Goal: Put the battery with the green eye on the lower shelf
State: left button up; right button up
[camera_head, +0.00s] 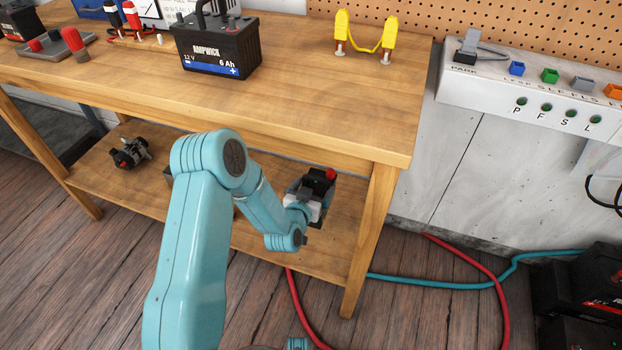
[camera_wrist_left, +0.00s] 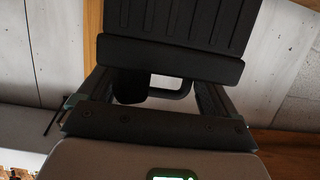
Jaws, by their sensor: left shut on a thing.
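My left gripper (camera_head: 304,205) reaches in under the bench top at the right end of the lower shelf (camera_head: 320,250). It is shut on a dark battery (camera_head: 323,179) with a red terminal cap. In the left wrist view the battery's ribbed black side (camera_wrist_left: 190,28) is beyond the jaws (camera_wrist_left: 150,88), with a black handle between them. I cannot tell whether the battery touches the shelf. No green eye shows on it. Another black battery, marked AMPWICK 12 V 6 Ah (camera_head: 216,48), stands on the bench top. My right gripper is not in view.
The bench's right front leg (camera_head: 368,240) stands close to the held battery. A dark metal part (camera_head: 129,152) lies on the shelf's left. A yellow-handled item (camera_head: 366,38) is on the bench top. Red (camera_head: 478,262) and teal (camera_head: 430,284) cables cross the floor.

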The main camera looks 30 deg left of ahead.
pick_arm(q)
jog(key=f+b, duration=0.1)
jog(key=f, duration=0.5)
jog(key=shift+w+a+f+b, duration=0.1)
jog(key=shift+w+f+b, duration=0.1)
jog(key=shift+f+b, duration=0.85)
jog(key=shift+f, duration=1.45)
jog(key=shift+f, duration=0.1)
jog(key=o, duration=1.7)
jog(key=shift+s+f, duration=0.15)
jog(key=shift+f, duration=0.1)
jog(key=shift+o, duration=0.2)
jog(key=shift+r, duration=0.15)
